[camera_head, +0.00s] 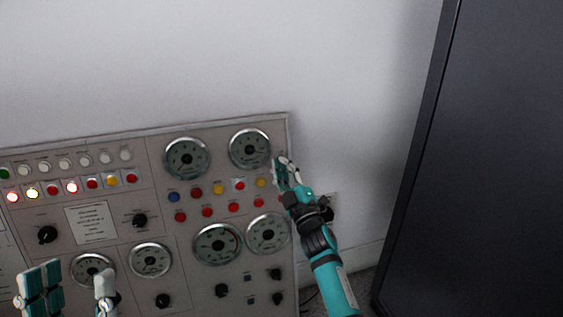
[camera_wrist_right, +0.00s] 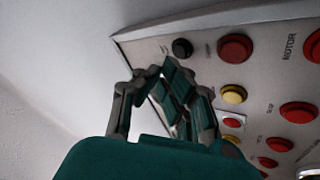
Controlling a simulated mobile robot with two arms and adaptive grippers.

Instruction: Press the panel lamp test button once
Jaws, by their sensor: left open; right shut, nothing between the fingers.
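The grey control panel (camera_head: 120,195) stands against the wall. It carries rows of coloured buttons, lamps, dials and knobs. I cannot tell from the labels which is the lamp test button. My right gripper (camera_head: 284,165) is at the panel's upper right edge, beside the top right gauge, with its fingers shut and empty. In the right wrist view my right gripper (camera_wrist_right: 180,95) is near a black button (camera_wrist_right: 182,48), which is just beyond the fingertips; contact cannot be told. My left gripper (camera_head: 72,289) is open and empty in front of the panel's lower left.
Red buttons (camera_wrist_right: 235,48) and a yellow button (camera_wrist_right: 234,95) lie close to the right fingers. A dark cabinet (camera_head: 480,160) stands at the right. Bare wall (camera_head: 350,90) lies between panel and cabinet.

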